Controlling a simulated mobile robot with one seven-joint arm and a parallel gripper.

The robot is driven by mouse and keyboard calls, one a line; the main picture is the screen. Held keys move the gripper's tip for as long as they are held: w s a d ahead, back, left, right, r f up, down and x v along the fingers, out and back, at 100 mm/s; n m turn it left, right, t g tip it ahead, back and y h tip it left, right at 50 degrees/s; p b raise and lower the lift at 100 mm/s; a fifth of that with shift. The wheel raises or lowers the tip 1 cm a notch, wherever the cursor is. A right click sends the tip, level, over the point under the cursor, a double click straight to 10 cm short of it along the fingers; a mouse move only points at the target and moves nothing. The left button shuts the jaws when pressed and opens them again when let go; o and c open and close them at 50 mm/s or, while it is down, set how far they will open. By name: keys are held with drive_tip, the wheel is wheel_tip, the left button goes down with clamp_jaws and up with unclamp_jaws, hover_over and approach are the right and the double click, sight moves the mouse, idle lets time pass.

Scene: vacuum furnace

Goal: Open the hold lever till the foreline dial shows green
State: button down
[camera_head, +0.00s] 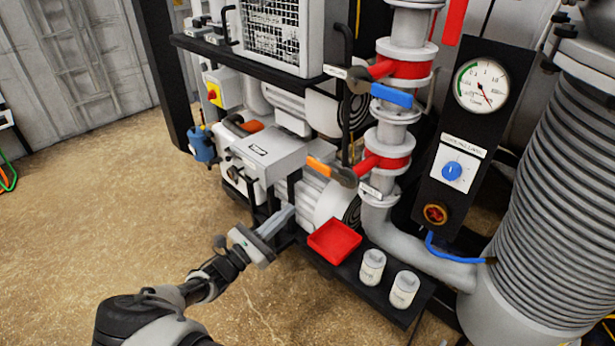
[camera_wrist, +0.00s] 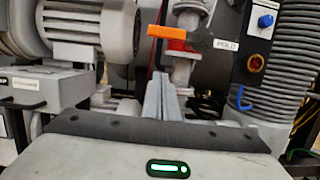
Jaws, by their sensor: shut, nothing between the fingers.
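The hold lever (camera_head: 320,167) has an orange handle on a dark arm, beside a red valve band on the pale vertical pipe. In the wrist view its orange handle (camera_wrist: 168,31) points left, with a plate reading HOLD beside it. The round dial (camera_head: 482,86) on the black panel has a white face and a green arc on its left. Its red needle points down and right, off the green. My gripper (camera_head: 289,213) is shut and empty, left of and below the lever, apart from it. Its fingers (camera_wrist: 160,98) are together in the wrist view.
A blue-handled lever (camera_head: 391,96) sits higher on the pipe. A red tray (camera_head: 334,241) and two white canisters (camera_head: 372,267) stand on the low black shelf. The panel has a blue knob (camera_head: 452,170) and red knob (camera_head: 435,214). Floor at left is clear.

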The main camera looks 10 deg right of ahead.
sight(327, 171)
idle(0.4)
drive_tip(key=w+d+r, duration=0.5)
drive_tip(key=d+r, duration=0.1)
drive_tip(key=d, duration=0.1)
drive_tip(key=shift+w+d+r, duration=0.2)
drive_tip(key=shift+w+d, duration=0.1)
drive_tip(key=shift+w, duration=0.1)
drive_tip(key=shift+r, duration=0.15)
